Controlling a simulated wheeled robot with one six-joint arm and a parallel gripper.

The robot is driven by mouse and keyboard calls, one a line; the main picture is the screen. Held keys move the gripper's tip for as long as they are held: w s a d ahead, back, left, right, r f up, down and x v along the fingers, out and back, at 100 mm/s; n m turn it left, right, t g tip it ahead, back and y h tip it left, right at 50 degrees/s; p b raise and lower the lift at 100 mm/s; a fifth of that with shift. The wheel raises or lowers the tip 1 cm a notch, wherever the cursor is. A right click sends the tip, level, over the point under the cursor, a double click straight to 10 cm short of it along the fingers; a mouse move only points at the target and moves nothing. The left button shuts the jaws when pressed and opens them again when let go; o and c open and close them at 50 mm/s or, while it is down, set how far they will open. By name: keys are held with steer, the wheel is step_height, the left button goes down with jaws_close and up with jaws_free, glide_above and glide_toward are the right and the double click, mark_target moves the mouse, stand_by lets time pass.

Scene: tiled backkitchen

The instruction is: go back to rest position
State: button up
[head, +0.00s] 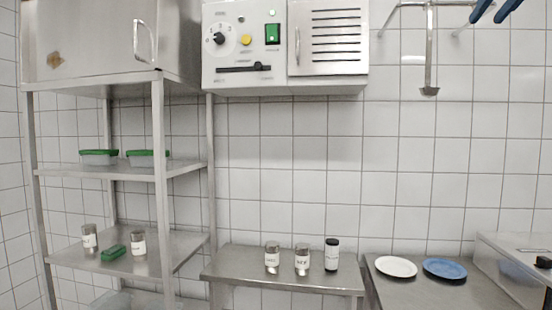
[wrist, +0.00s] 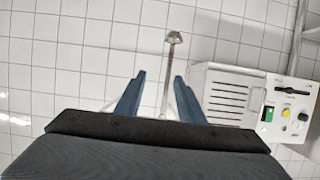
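My gripper (head: 485,20) shows as two blue fingers at the top right edge of the head view, high in front of the tiled wall. In the wrist view my gripper (wrist: 160,76) has its two blue fingers spread apart with nothing held between them. A hanging metal utensil (head: 429,60) is on the wall to the left of the fingers in the head view. In the wrist view the utensil (wrist: 172,40) shows beyond the gap between the fingers, apart from them. The rest of my arm is outside the head view.
A control box (head: 245,75) hangs on the wall. Below it a steel table (head: 285,284) bears several small jars. A counter (head: 410,295) at right holds a white plate (head: 396,266) and a blue plate (head: 444,268). A steel shelf (head: 161,200) stands left. Air around my gripper looks clear.

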steer(key=w+a+f+g+y, duration=0.1)
steer(key=w+a+f+g, duration=0.3)
steer(key=f, duration=1)
steer(key=w+a+f+y+b, duration=0.15)
steer(key=a+f, duration=0.35)
steer(key=f, duration=1)
steer(key=w+a+f+g+y+p, duration=0.15)
steer(key=w+a+f, duration=0.3)
steer(key=f, duration=0.95)
steer(key=s+a+f+g+b, duration=0.1)
steer(key=s+a+f+g, duration=0.1)
steer(key=s+a+f, duration=0.5)
steer(key=s+a+f+g+b, duration=0.15)
steer(key=a+f, duration=0.25)
steer(key=f, duration=0.8)
steer(key=s+a+f+n+g, duration=0.1)
steer(key=s+a+f, duration=0.2)
steer(key=s+f, duration=0.3)
steer(key=s+a+f+n+g, duration=0.1)
steer(key=s+a+f+g, duration=0.1)
steer(key=s+a+f, duration=0.2)
steer(key=s+f, duration=0.3)
steer(key=shift+s+n+h+p, duration=0.3)
steer(key=shift+s+h, duration=0.1)
steer(key=shift+a, duration=0.15)
